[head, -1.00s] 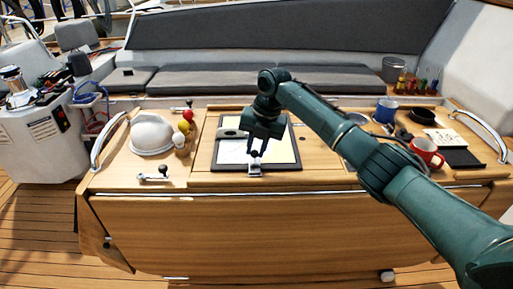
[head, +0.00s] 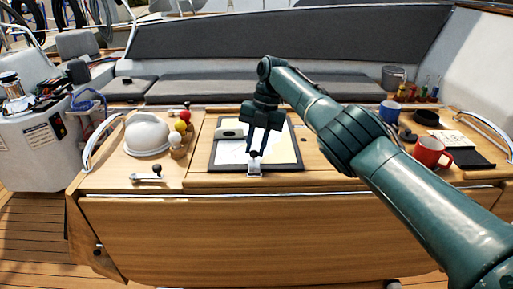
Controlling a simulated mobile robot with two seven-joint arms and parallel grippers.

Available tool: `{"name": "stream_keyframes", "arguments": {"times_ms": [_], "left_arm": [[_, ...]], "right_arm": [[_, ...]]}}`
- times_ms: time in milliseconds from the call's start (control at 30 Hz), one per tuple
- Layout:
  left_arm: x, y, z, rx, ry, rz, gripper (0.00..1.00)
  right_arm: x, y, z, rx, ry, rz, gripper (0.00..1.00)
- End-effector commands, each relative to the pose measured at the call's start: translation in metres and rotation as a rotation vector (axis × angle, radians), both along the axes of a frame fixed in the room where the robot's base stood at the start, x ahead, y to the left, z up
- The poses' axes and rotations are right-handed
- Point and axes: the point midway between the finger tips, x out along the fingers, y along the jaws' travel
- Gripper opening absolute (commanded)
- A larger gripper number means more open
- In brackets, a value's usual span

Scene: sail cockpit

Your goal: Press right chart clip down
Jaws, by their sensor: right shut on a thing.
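The chart clip (head: 254,168) is a small silver fitting at the front edge of the dark chart board (head: 223,167), near its middle. A small dark knob shows at its top. My right gripper (head: 255,152) reaches down over the board from the right, with its fingertips at this knob. It is shut on the top of the clip and partly hides it. The white chart (head: 232,150) lies flat on the board behind the fingers. I cannot tell the lever's exact angle. My left gripper is not in view.
A white domed thing (head: 147,135), coloured balls (head: 181,127) and a winch handle (head: 147,178) are at left. A red mug (head: 430,152) and blue mug (head: 389,111) stand at right, near my arm.

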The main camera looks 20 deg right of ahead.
Motion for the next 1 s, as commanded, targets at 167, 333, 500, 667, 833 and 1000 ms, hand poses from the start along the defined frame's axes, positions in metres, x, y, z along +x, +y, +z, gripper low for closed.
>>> {"name": "stream_keyframes", "arguments": {"times_ms": [167, 333, 500, 667, 833, 1000], "left_arm": [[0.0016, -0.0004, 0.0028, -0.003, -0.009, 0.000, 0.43], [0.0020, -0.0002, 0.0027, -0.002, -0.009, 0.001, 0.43], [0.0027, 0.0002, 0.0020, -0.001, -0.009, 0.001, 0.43], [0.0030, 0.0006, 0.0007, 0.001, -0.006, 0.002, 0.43], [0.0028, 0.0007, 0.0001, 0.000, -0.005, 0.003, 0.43], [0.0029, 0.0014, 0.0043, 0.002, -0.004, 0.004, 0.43]], "right_arm": [[-0.0046, 0.0025, -0.0070, 0.003, 0.024, 0.006, 0.00], [-0.0054, 0.0030, -0.0083, 0.003, 0.027, 0.006, 0.00], [-0.0048, 0.0027, -0.0075, 0.002, 0.025, 0.005, 0.32], [-0.0039, 0.0023, -0.0059, 0.002, 0.020, 0.005, 0.43], [-0.0034, 0.0020, -0.0048, 0.002, 0.018, 0.005, 0.43], [-0.0032, 0.0042, 0.0004, 0.002, 0.016, 0.004, 0.43]]}}
